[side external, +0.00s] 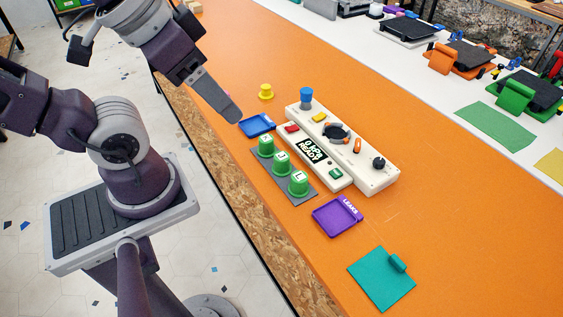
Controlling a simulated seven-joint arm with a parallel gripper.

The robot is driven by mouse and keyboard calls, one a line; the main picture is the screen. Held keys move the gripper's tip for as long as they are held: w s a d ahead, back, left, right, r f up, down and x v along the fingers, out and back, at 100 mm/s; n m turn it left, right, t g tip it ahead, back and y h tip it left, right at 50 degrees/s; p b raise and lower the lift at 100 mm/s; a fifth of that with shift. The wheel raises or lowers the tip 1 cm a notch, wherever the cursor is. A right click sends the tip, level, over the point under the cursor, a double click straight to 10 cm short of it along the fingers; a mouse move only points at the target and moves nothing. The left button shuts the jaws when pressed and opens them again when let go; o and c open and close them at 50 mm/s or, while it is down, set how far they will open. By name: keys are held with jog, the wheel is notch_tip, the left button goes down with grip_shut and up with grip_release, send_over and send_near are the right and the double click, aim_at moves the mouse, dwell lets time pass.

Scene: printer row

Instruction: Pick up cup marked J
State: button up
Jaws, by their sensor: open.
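The marks are too small to read surely, so I cannot tell which one is J. My gripper (230,112) is open and empty, above and to the left of the far cup and apart from all three. Its fingers overlap in this view. The grey strip (312,198) lies on the orange table.
A cream device (372,176) with knobs and a display stands just right of the cups. A blue tray (257,125) and yellow cup (266,92) lie beyond them. A purple tray (336,218) and teal mat (378,281) are nearer. The orange table (470,235) is clear at right.

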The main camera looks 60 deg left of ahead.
jog(key=w+a+f+m+g+y, duration=0.2)
jog(key=w+a+f+m, duration=0.1)
jog(key=w, duration=0.3)
jog(key=m+g+h, duration=0.2)
jog(key=m+g, duration=0.2)
jog(key=m, duration=0.9)
send_over(282, 156)
jog(key=f, duration=2.1)
jog(key=shift+s+d+f, duration=0.15)
jog(key=shift+d+f, duration=0.05)
jog(key=shift+f, duration=0.15)
notch_tip(282, 156, down, 7)
jog(key=shift+a+r, duration=0.1)
jog(key=shift+a, duration=0.05)
jog(key=shift+w, duration=0.2)
jog(key=c, duration=1.1)
